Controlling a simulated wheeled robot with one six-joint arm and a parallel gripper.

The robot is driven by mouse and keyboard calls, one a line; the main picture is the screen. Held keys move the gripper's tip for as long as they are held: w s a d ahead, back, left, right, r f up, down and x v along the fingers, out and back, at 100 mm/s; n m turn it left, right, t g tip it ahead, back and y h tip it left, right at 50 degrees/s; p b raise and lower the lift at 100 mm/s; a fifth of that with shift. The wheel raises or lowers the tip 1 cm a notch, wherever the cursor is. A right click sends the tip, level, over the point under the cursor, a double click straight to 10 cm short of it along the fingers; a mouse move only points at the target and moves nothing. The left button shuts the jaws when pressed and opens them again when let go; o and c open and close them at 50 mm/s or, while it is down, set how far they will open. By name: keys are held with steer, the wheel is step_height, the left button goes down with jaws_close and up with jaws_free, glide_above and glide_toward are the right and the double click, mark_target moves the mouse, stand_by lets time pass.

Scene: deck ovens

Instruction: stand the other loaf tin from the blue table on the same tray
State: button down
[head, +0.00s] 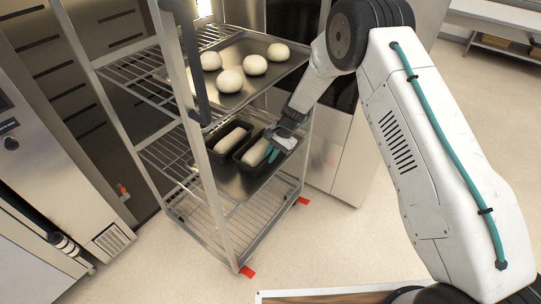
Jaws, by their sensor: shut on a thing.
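Two dark loaf tins with pale dough in them are at a tray (229,180) on a middle level of the wire rack. The left loaf tin (217,154) stands upright on the tray. The right loaf tin (243,163) is upright beside it, low over or on the tray; I cannot tell whether its base touches. My gripper (273,150), with teal fingers, is shut on the right end of the right tin. The gripper hides part of that end. The blue table is not in view.
A tray (243,92) with several round dough pieces sits on the level above, close over the gripper. A rack post (203,150) stands in front at left. Red-footed casters (246,271) stick out at the rack's base. The floor (340,245) to the right is clear.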

steer(key=c, duration=1.5)
jaws_free()
steer(key=shift+f, duration=0.1)
steer(key=shift+v, duration=3.85)
